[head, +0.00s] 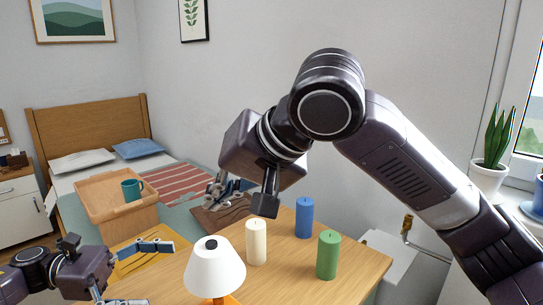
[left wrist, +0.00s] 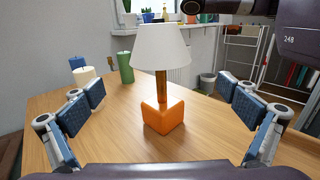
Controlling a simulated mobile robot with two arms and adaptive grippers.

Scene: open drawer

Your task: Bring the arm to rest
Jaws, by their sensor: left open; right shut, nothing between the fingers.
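My right arm rises from the right of the head view and bends down over the table (head: 352,278). Its gripper (head: 226,190) is shut and empty, above the far side of the table near a dark brown wooden item. My left gripper (head: 140,272) is at the lower left of the head view, partly cut off by the frame. In the left wrist view the left gripper (left wrist: 166,98) is open, its blue-padded fingers wide apart. The white-shaded lamp (left wrist: 161,48) with an orange base stands upright ahead, between the fingers in the picture, and nothing is held.
A cream candle (head: 256,243), a blue candle (head: 304,218) and a green candle (head: 328,256) stand on the table below my right arm. A wooden tray (head: 88,212) with a teal mug (head: 132,190) is beyond. Potted plants (head: 490,150) stand by the window.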

